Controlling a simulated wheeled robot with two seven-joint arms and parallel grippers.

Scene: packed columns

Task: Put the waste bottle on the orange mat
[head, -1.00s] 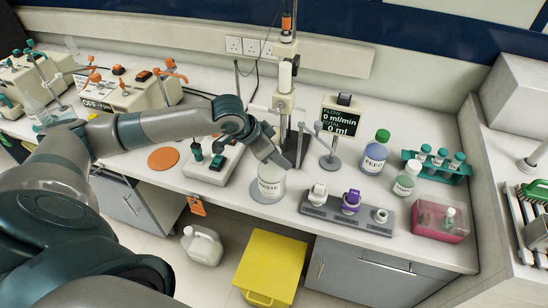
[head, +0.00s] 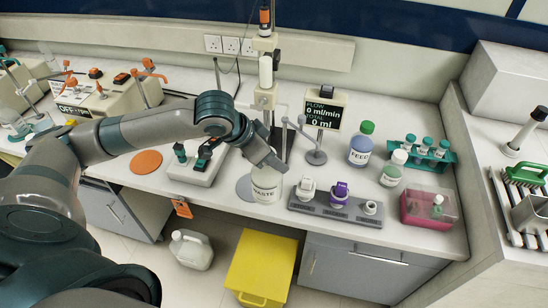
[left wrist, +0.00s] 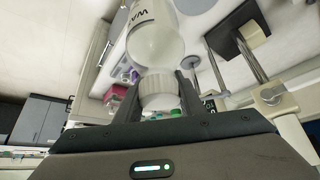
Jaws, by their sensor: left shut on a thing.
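The waste bottle (head: 266,185), white with a WASTE label, is upright at the front of the bench. My left gripper (head: 270,162) is shut on its cap from above. In the left wrist view the bottle (left wrist: 156,38) extends beyond the fingers, with its white ribbed cap between them. The bottle appears lifted, beside and partly over a grey round mat (head: 243,188). The orange mat (head: 146,162) is a bare flat disc on the bench to the left. My right gripper is not in view.
A grey device with dark knobs (head: 197,166) stands between the orange mat and the bottle. A column on a stand (head: 266,95) is behind. A grey rack (head: 335,208) is close on the right, with the feed bottle (head: 361,145) beyond. A yellow bin (head: 262,265) is below the bench.

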